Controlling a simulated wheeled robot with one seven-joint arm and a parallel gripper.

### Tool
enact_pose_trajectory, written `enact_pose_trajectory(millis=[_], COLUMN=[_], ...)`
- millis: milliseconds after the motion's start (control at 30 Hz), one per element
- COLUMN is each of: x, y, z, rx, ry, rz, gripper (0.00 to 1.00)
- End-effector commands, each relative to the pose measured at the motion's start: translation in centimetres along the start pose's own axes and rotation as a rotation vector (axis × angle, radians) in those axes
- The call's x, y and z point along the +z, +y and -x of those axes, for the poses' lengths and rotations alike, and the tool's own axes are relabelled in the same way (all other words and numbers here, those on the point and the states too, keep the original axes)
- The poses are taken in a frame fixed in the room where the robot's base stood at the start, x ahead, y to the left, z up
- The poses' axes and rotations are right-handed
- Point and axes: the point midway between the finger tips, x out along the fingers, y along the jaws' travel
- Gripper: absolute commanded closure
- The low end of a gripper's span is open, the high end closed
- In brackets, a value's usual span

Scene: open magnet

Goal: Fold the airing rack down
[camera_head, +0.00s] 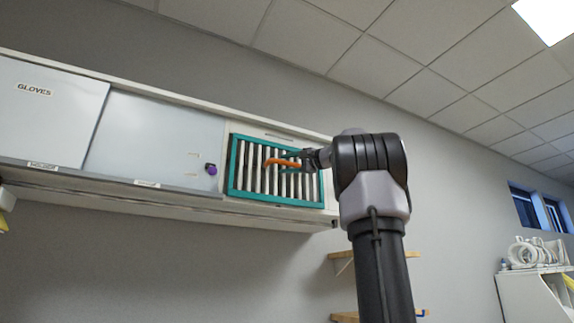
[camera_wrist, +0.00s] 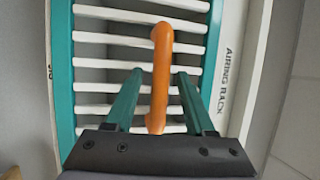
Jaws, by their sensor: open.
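The airing rack (camera_head: 234,172) is a teal frame with white slats, set upright and flush in the wall cabinet at its right end. In the wrist view the rack (camera_wrist: 62,75) fills most of the picture, beside a panel lettered "AIRING RACK" (camera_wrist: 226,85). An orange handle (camera_head: 276,162) stands out from the slats; it also shows in the wrist view (camera_wrist: 161,75). My gripper (camera_head: 286,158) is in front of the rack at the handle. In the wrist view its two teal fingers (camera_wrist: 158,78) are open, one on each side of the handle, with gaps showing.
Left of the rack are a grey sliding door (camera_head: 150,135) with a purple knob (camera_head: 211,169) and a door labelled "GLOVES" (camera_head: 50,110). Wooden shelves (camera_head: 375,256) are below right. A white cabinet (camera_head: 535,295) with white rings stands at far right.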

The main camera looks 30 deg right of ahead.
Motion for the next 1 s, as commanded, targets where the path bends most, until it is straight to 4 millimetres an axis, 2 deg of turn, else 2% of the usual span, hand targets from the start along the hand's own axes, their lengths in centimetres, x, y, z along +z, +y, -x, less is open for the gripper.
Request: enact_pose_trajectory(millis=[67,100,200,1000], x=[0.01,0.01,0.01,-0.01], y=[-0.01,-0.01,-0.01,0.03], z=[0.02,0.02,0.03,0.04], rx=[0.000,0.000,0.000,0.001], ry=[0.000,0.000,0.000,0.000], rz=[0.000,0.000,0.000,0.000], gripper=[0.49,0.65,1.00,1.00])
